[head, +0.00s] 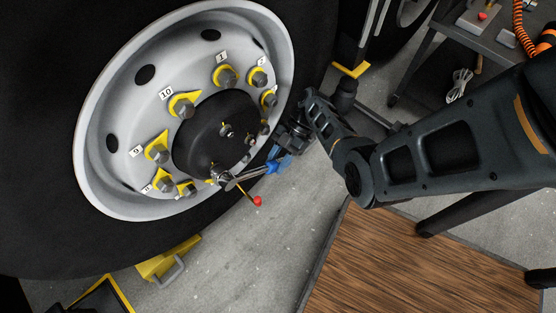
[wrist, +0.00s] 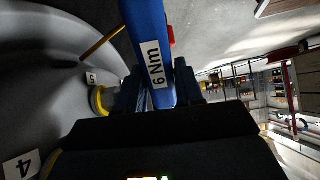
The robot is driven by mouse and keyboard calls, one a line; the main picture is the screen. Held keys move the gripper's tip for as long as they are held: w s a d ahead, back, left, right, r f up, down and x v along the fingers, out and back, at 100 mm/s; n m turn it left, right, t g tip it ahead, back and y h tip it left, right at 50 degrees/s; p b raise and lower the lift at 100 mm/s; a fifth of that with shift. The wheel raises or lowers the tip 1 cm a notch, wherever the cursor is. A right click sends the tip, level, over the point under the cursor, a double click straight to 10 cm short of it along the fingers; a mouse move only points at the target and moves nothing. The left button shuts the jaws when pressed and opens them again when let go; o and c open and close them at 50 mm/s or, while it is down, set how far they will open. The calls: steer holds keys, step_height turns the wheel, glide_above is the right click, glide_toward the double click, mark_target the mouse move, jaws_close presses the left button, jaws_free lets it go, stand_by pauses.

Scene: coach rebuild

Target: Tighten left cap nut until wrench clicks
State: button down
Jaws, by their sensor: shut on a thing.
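My gripper (head: 290,148) is shut on the blue handle (head: 279,164) of a torque wrench, low and right of the wheel hub. The wrench's metal shaft (head: 240,178) reaches left to the lower edge of the black hub (head: 195,145). Its head (head: 220,174) lies over that edge. I cannot tell whether it sits on a cap nut, since the head hides what is behind it. Small metal fittings (head: 227,131) show on the hub face.
Numbered wheel nuts with yellow pointers (head: 183,106) ring the hub on the grey rim (head: 105,110). A thin rod with a red ball (head: 257,201) sticks out below the wrench. A yellow chock (head: 168,258) and wooden board (head: 420,260) lie below; a cart (head: 480,42) stands upper right.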

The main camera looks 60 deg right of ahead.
steer(key=shift+s+a+f, duration=0.1)
steer(key=shift+a+f, duration=0.05)
steer(key=shift+f, duration=0.15)
